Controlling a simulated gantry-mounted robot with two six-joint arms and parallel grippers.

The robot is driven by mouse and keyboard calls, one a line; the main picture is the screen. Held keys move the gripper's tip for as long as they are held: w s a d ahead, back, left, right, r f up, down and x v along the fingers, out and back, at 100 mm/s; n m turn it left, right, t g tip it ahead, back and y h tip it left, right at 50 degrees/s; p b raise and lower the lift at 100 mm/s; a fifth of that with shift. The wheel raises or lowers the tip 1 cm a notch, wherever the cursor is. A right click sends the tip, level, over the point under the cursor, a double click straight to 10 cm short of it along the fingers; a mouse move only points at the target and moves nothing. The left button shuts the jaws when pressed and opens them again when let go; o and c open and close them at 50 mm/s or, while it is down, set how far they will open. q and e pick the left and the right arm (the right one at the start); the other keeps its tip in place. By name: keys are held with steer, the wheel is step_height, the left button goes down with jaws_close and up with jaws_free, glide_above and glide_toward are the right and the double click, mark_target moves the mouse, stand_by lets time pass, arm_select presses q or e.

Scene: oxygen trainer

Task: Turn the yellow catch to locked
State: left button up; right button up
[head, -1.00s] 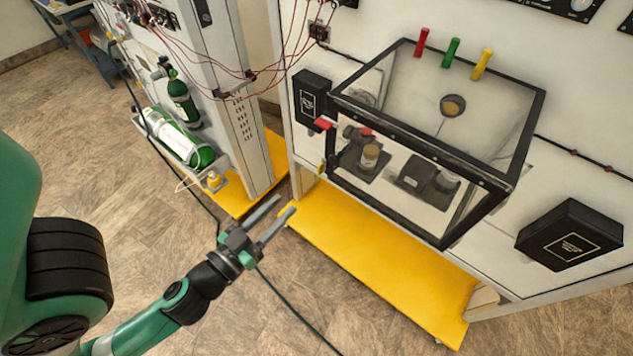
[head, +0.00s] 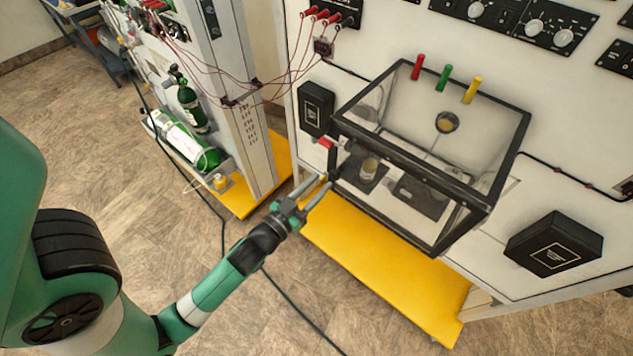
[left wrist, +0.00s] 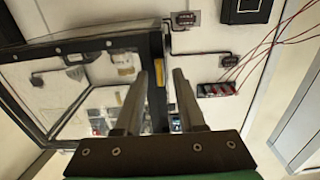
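The yellow catch (left wrist: 161,76) is a small upright yellow bar on the dark edge of the clear, black-framed box. In the left wrist view it appears between my fingertips, nearer the left one; I see no contact. In the head view it is hidden by my left gripper (head: 320,182), which is at the box's front left corner. The left gripper is open, and its two fingers also show apart in the left wrist view (left wrist: 159,73). The box frame (head: 405,150) stands against the white panel. My right gripper is not in view.
Red, green and yellow handles (head: 472,90) stand behind the box. A black case (head: 316,108) is at the left, with thin red wires nearby. A yellow base (head: 400,260) lies below.

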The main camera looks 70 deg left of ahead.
arm_select(q)
steer(key=shift+c, duration=0.3)
jaws_close()
steer(key=shift+m, duration=0.4)
steer(key=m, duration=0.3)
steer(key=shift+d, duration=0.15)
steer(key=m, duration=0.5)
steer(key=shift+w+f+p, duration=0.1)
steer(key=shift+p, duration=0.25)
steer(key=m, duration=0.4)
steer(key=shift+d+f+m, duration=0.1)
steer(key=shift+d+m, duration=0.05)
steer(key=shift+m, duration=0.15)
steer(key=shift+f+m+p, duration=0.15)
steer(key=shift+m+p, duration=0.25)
steer(key=shift+m, duration=1.9)
